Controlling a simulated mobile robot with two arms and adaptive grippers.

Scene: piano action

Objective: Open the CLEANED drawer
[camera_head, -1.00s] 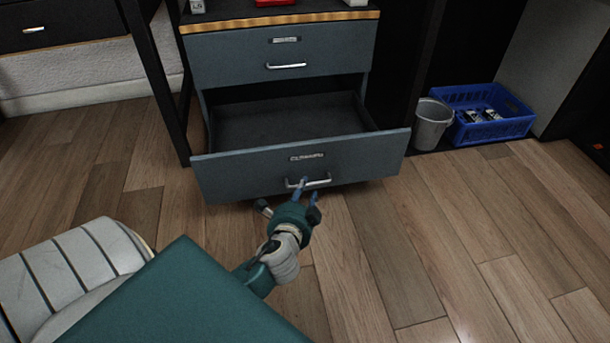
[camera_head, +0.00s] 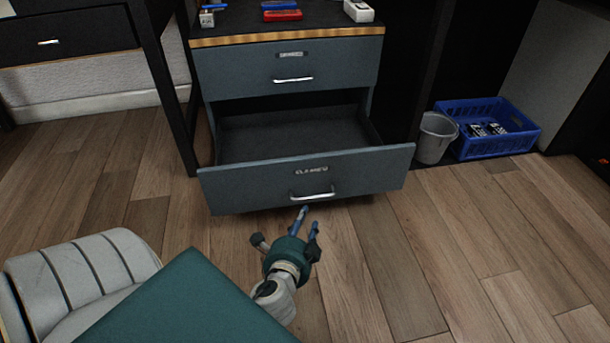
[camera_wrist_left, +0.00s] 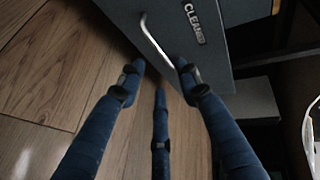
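The CLEANED drawer (camera_head: 240,187) is the lower drawer of a grey cabinet. It stands pulled well out, and its empty-looking inside (camera_head: 290,135) shows. Its label and silver handle (camera_head: 312,195) are on the front; the handle also shows in the left wrist view (camera_wrist_left: 154,38). My left gripper (camera_head: 306,217) is just in front of and below the handle. In the left wrist view its blue fingers (camera_wrist_left: 160,80) are spread apart with nothing between them, and the handle lies beyond the fingertips, apart from them. My right gripper is not in view.
The cabinet's upper drawer (camera_head: 230,70) is shut. Red and blue items (camera_head: 282,14) and a white item (camera_head: 358,11) lie on the cabinet top. A grey bin (camera_head: 435,138) and a blue crate (camera_head: 497,128) stand at the right. Wooden floor around the drawer is clear.

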